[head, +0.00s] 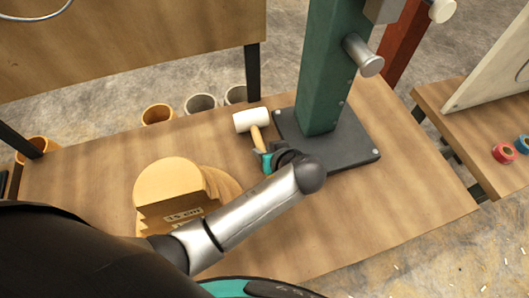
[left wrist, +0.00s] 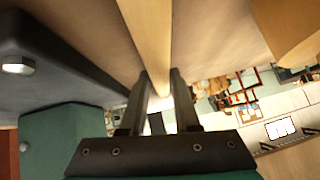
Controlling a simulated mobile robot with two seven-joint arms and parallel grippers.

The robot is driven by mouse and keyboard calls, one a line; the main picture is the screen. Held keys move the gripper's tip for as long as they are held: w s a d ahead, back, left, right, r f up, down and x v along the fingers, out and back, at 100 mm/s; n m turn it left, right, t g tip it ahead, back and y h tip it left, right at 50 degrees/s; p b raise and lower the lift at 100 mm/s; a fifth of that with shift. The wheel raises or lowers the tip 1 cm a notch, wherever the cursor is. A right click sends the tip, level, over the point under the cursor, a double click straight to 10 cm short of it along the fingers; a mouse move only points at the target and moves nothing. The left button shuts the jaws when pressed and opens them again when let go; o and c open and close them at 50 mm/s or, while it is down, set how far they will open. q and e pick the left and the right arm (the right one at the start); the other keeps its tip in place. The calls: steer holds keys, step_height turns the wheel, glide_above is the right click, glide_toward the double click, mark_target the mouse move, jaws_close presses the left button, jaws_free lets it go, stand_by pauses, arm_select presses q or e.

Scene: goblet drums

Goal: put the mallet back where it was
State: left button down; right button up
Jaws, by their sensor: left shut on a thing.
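The mallet has a white head (head: 251,120) and a light wooden handle (head: 258,140). It is at the back middle of the wooden bench (head: 350,215), just left of the dark base plate of a green post. My left gripper (head: 264,157) is shut on the handle, at the end away from the head. In the left wrist view the handle (left wrist: 148,35) runs down between the two fingers (left wrist: 160,103). I cannot tell whether the mallet touches the bench top. My right gripper is not in view.
The green post (head: 327,75) stands on its bolted base plate (head: 350,150), close to my gripper. Stacked round wooden blocks (head: 170,182) sit on the bench at left. Several round containers (head: 158,114) stand behind the bench. The bench's right front is clear.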

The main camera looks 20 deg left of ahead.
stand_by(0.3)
arm_select(q)
steer(key=c, duration=1.1)
jaws_free()
steer(key=shift+f, duration=0.2)
steer(key=o, duration=0.5)
steer(key=shift+c, duration=0.2)
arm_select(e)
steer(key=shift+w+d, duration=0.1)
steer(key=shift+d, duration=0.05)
arm_select(q)
steer(key=shift+r, duration=0.1)
